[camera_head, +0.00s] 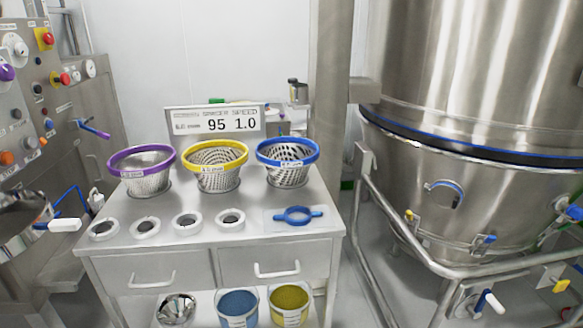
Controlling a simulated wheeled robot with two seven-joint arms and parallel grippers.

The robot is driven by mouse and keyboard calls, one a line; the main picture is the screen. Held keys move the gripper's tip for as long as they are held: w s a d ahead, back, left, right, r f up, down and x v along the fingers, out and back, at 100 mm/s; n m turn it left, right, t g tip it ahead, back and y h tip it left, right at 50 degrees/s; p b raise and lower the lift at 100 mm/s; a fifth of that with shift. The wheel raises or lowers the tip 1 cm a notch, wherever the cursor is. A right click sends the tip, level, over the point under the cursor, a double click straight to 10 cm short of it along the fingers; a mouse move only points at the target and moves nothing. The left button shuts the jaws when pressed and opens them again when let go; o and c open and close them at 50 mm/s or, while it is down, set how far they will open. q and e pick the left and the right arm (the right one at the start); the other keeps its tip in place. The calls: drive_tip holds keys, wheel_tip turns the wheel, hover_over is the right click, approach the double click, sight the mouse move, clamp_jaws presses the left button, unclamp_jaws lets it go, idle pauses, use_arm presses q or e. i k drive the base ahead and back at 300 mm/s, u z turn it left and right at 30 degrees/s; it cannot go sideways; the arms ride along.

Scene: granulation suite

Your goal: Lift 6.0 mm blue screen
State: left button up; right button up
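The blue-rimmed screen (288,162) is a conical metal basket with large perforations. It stands upright at the right end of a row of three on the steel cabinet top (255,218). A small white label is on its rim; the text is too small to read surely. The yellow-rimmed screen (216,166) stands close to its left, and the purple-rimmed screen (142,170) is farther left. Neither of my grippers is in view.
Several white rings (187,223) and a blue clamp-like part (297,215) lie in front of the screens. A display sign (217,121) stands behind. A large steel vessel (455,170) with pipe rails is on the right; a control panel (45,100) is on the left.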

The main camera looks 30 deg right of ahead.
sight(288, 163)
drive_tip(key=k, duration=1.15)
drive_tip(key=z, duration=0.9)
drive_tip(key=i, duration=1.45)
drive_tip(key=u, duration=0.6)
